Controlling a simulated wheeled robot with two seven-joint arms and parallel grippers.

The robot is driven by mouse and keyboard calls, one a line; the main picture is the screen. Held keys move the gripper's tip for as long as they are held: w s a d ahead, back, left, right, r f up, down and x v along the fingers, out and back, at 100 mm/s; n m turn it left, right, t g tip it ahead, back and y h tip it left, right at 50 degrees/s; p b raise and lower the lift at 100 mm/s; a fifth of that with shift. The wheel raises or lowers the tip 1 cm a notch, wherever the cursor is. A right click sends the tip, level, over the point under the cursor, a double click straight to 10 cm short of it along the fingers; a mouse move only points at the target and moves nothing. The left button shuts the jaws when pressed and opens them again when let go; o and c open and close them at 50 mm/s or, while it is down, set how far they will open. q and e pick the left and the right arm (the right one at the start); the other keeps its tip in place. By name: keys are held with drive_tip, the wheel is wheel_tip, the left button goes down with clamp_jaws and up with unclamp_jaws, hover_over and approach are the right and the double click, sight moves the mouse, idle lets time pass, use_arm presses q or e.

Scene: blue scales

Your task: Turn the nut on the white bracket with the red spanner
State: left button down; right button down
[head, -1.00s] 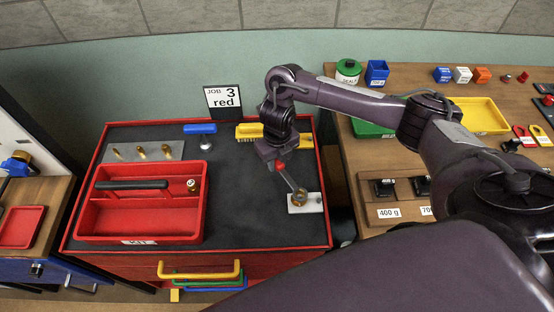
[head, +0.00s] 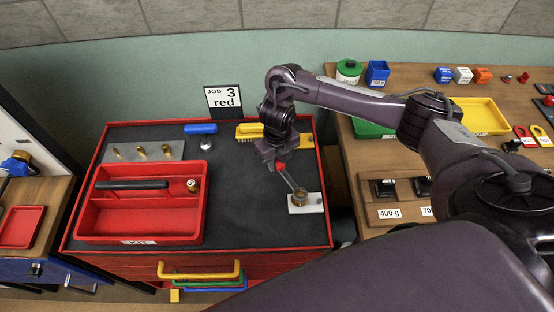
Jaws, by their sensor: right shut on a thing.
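The white bracket (head: 315,203) lies on the dark top of the red cabinet, near its right edge. A brass-coloured nut (head: 299,197) sits on the bracket's left part. The red spanner (head: 287,179) has a red end at my right gripper and a grey shank slanting down to the nut. Its head is at the nut; I cannot tell how fully it fits around it. My right gripper (head: 277,163) is shut on the spanner's red end, above and left of the bracket. My left gripper is not in view.
A red tray (head: 142,239) with a dark handle fills the cabinet top's left side. Behind it is a metal plate (head: 128,151) with brass pieces. A blue-handled tool (head: 200,129) and a yellow brush (head: 249,131) lie at the back. A sign (head: 224,98) reads "JOB 3 red".

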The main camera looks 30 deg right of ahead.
drive_tip(key=shift+f+b, duration=0.85)
drive_tip(key=shift+f, duration=0.1)
idle(0.5)
drive_tip(key=shift+a+n, duration=0.3)
drive_tip(key=shift+a, duration=0.05)
drive_tip(key=shift+s+a+n, duration=0.1)
drive_tip(key=shift+a+n, duration=0.45)
drive_tip(key=shift+n, duration=0.05)
